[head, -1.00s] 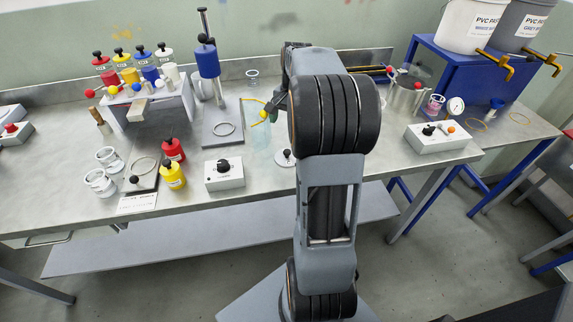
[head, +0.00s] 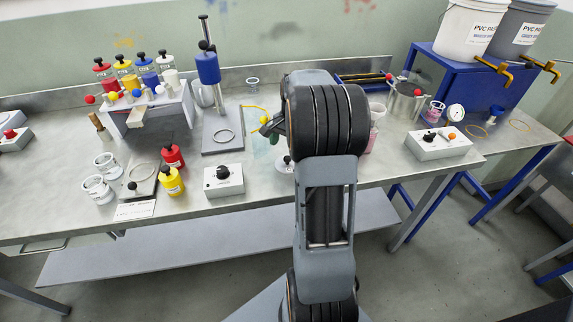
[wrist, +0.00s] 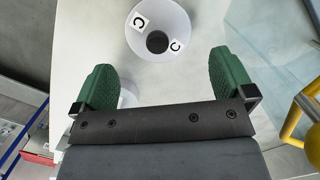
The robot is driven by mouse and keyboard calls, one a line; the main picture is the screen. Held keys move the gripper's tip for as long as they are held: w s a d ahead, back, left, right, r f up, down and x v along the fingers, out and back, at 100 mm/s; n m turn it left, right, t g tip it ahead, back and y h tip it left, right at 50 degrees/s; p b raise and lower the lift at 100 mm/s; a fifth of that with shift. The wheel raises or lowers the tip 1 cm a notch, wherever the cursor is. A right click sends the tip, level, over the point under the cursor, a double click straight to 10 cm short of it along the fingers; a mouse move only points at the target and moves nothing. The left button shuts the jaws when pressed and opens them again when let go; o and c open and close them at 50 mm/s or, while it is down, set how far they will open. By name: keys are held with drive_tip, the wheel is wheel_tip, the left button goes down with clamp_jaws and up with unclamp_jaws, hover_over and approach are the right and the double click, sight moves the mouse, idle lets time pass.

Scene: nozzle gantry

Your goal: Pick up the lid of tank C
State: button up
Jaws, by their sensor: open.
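In the head view, what looks like the same pale disc (head: 281,165) sits on the bench, partly hidden by my arm. My gripper (wrist: 160,62) is open, its two green fingers spread wide with nothing between them. The lid shows beyond the fingertips, with the knob roughly centred between them. I cannot tell the height between fingers and lid.
A yellow curved pipe (wrist: 290,122) stands close to the right finger. A white control box (head: 223,180) and the blue press (head: 207,68) stand left of my arm. A pink-tinted beaker (head: 375,118) stands just right of it.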

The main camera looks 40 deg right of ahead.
sight(287, 157)
drive_tip(key=shift+s+a+f, duration=0.1)
drive_tip(key=shift+a+f, duration=0.05)
drive_tip(key=shift+f, duration=0.75)
drive_tip(key=shift+s+a+f, duration=0.1)
drive_tip(key=shift+a+f, duration=0.05)
drive_tip(key=shift+f, duration=0.7)
drive_tip(key=shift+a+f, duration=0.15)
drive_tip(key=shift+f, duration=0.75)
drive_tip(key=shift+c, duration=0.4)
drive_tip(key=c, duration=0.6)
drive_tip(key=shift+c, duration=0.2)
drive_tip(key=shift+r, duration=0.15)
